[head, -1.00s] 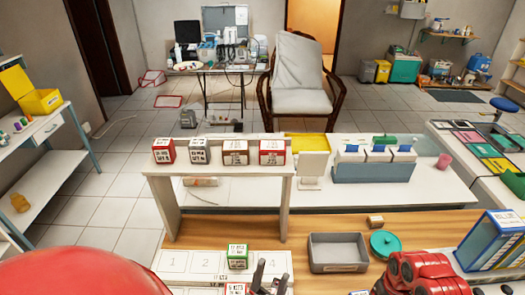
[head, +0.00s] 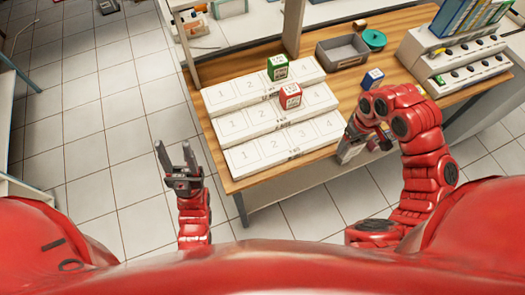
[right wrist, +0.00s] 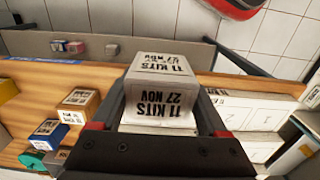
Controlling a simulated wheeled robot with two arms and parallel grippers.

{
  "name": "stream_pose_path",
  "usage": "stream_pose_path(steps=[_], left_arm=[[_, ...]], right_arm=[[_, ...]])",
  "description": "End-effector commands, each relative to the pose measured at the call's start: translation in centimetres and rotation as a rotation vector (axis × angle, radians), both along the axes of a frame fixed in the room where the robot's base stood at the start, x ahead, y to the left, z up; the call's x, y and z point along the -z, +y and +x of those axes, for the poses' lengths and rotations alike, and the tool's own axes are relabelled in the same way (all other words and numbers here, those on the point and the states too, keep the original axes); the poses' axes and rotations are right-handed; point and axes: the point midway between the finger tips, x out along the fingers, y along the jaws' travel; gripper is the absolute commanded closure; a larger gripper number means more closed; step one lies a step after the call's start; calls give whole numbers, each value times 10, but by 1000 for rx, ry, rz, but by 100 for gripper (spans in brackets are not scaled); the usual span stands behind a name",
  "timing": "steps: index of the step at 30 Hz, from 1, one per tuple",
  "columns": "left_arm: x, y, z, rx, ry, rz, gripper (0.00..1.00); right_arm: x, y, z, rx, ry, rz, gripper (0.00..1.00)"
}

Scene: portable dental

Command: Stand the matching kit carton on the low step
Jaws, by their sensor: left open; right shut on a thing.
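My right gripper (right wrist: 160,118) is shut on a pale grey-and-white kit carton (right wrist: 160,80) printed "11 KITS 27 NOV". In the head view my right gripper (head: 352,146) is at the right end of the nearest step, and the arm partly hides the carton. The nearest, low step (head: 268,160) has slots marked 1 to 4 and no carton in the visible slots. A red-and-white carton (head: 290,96) stands on the middle step (head: 240,122). A green-and-white carton (head: 278,68) stands on the back step (head: 232,96). My left gripper (head: 174,152) is open and empty, left of the table.
A blue carton (head: 372,77) stands near my right arm. A white unit with knobs (head: 455,60) fills the table's right. Floor left of the table is clear.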

Motion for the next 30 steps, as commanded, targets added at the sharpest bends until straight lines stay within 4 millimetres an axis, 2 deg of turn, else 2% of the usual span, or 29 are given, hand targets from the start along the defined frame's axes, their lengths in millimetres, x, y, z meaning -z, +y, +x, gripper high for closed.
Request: stream_pose_path(steps=[2, 5, 15, 19, 27, 30], left_arm=[[0, 0, 0, 0, -1, 0, 50], [-2, 0, 0, 0, 0, 0, 50], [-10, 0, 0, 0, 0, 0, 50], [-8, 0, 0, 0, 0, 0, 50], [-5, 0, 0, 0, 0, 0, 50], [-19, 0, 0, 0, 0, 0, 50]], right_arm=[[1, -2, -1, 2, -1, -1, 80], [1, 7, 5, 1, 0, 2, 80], [10, 78, 67, -1, 0, 5, 80], [14, 99, 85, 1, 3, 4, 80], [17, 119, 103, 1, 2, 3, 80], [29, 117, 101, 3, 8, -2, 80]])
